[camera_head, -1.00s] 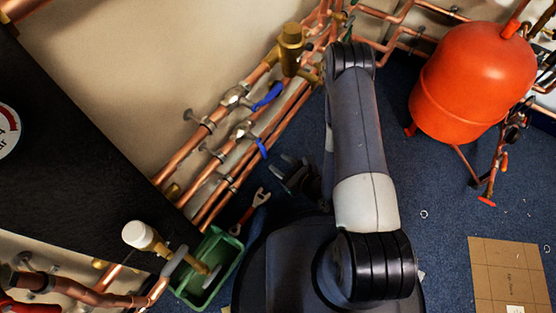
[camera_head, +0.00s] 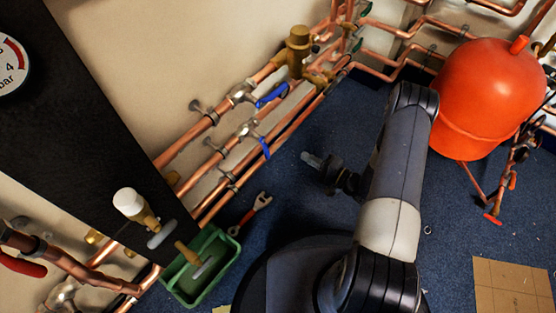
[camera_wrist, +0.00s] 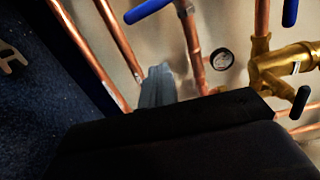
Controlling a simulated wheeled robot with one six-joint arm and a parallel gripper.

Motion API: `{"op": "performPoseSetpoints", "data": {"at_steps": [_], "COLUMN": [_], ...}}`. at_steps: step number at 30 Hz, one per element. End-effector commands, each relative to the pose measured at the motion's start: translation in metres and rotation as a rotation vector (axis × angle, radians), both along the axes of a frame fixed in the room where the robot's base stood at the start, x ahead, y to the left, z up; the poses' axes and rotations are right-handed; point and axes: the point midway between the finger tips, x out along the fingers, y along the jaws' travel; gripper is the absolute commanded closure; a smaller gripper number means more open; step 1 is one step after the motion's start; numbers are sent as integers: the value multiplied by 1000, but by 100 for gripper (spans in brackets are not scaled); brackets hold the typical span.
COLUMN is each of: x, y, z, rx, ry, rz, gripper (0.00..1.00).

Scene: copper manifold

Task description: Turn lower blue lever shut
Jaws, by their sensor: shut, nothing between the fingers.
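The lower blue lever (camera_head: 265,148) is on a valve of the lower copper pipe. It points down, across the pipe. The upper blue lever (camera_head: 271,96) is on the pipe above and lies roughly along it. My gripper (camera_head: 310,159) is shut and empty, to the right of the lower lever with a clear gap. Its grey fingertips point left, toward the pipes. In the wrist view the closed fingers (camera_wrist: 158,86) are in front of the pipes. Blue handles show there at the top and right, but I cannot tell which is the lower lever.
A brass fitting (camera_head: 299,48) stands beyond the levers. A green bin (camera_head: 228,262) and a red-handled wrench (camera_head: 250,213) are on the blue floor by the pipes. A red tank (camera_head: 485,95) stands at the right. A dark panel (camera_head: 90,120) covers the left.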

Motion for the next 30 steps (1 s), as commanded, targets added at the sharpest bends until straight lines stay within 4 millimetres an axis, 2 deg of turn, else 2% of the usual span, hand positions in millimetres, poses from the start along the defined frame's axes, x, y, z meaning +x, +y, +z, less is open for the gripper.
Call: {"op": "performPoseSetpoints", "data": {"at_steps": [3,8,14,24,30], "x": [3,7,23,62,42], "y": [-11,-8,16,72,92], "z": [-3,-4,-5,-6,-8], "rx": [-58,-79,-77,-76,-75], "ry": [-97,-131,-130,-130,-123], "rz": [17,28,30,30,27], "gripper": [100,100,100,100,100]}}
